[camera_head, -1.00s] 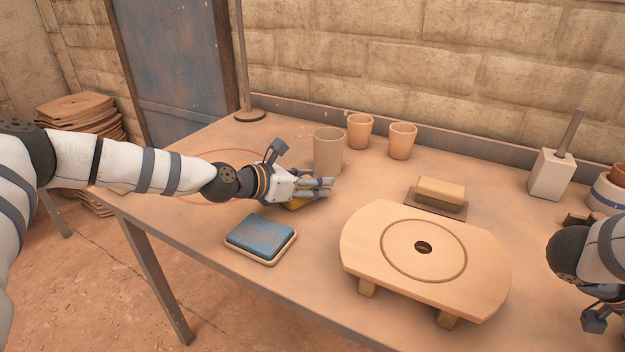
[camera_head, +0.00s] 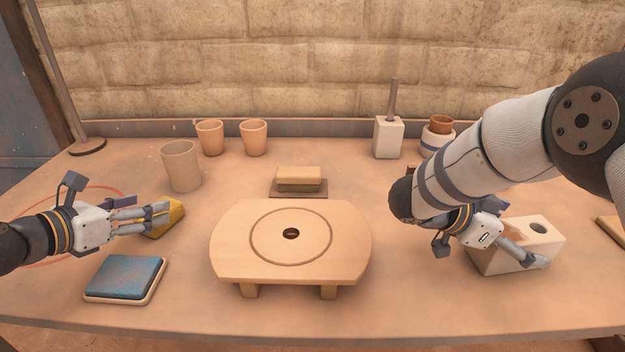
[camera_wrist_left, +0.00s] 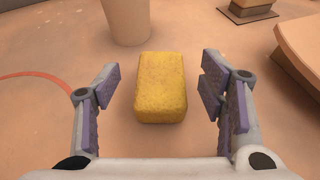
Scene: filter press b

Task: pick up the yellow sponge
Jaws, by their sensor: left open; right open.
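The yellow sponge (camera_head: 168,216) lies on the table at the left, partly hidden behind my left gripper's fingers in the head view. In the left wrist view the whole sponge (camera_wrist_left: 161,88) shows, centred between the spread fingers and a little ahead of them. My left gripper (camera_head: 160,216) is open and empty, low over the table beside the sponge. Its fingers in the wrist view (camera_wrist_left: 162,100) stand apart from the sponge on both sides. My right gripper (camera_head: 530,255) is at the right, in front of a pale block with a hole (camera_head: 545,240); it is open.
A grey-brown cup (camera_head: 182,166) stands just behind the sponge. A blue pad in a tray (camera_head: 125,278) lies in front of my left gripper. A low round-topped wooden stand (camera_head: 290,245) fills the middle. Two orange cups (camera_head: 210,137) and a small block (camera_head: 298,179) stand behind.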

